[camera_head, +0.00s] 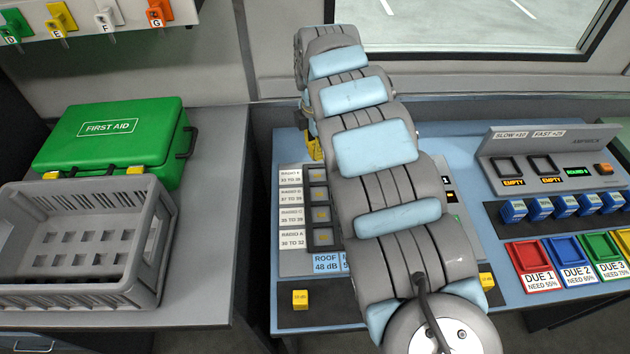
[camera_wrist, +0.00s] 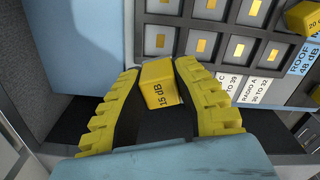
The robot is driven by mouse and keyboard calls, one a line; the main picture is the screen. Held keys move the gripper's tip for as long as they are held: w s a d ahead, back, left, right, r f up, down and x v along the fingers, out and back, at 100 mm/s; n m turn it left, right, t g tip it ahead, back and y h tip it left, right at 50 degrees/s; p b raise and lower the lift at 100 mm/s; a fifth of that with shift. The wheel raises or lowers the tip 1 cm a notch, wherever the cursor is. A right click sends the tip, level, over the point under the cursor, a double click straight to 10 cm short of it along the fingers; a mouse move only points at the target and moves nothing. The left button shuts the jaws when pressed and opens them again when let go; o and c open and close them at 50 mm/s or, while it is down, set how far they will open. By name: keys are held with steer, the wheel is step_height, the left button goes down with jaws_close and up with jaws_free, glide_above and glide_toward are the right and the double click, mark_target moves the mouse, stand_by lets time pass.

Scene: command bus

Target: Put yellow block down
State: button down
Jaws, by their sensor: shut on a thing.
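A yellow block (camera_wrist: 160,85) marked "15 dB" sits between the two yellow ribbed fingers of my gripper (camera_wrist: 160,90) in the wrist view. The gripper is shut on it. In the head view only a yellow part of my gripper (camera_head: 313,142) shows, left of my arm near the top of the radio panel. The held block is hidden there. The radio panel (camera_wrist: 205,37) has a column of dark slots with yellow centres; it also shows in the head view (camera_head: 320,205). I cannot tell the block's height above the surface.
Another yellow block (camera_head: 300,299) stands on the black front strip, with one more (camera_head: 487,280) right of my arm. A grey crate (camera_head: 80,245) and green first aid case (camera_head: 112,140) stand left. Coloured trays (camera_head: 535,267) and blue blocks (camera_head: 540,208) are right.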

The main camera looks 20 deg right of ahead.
mark_target(318, 176)
steer(key=shift+d, duration=0.15)
steer(key=shift+f, duration=3.85)
steer(key=c, duration=1)
jaws_free()
steer(key=shift+f, duration=0.1)
steer(key=shift+o, duration=0.2)
step_height(318, 176, up, 12)
steer(key=shift+r, duration=0.15)
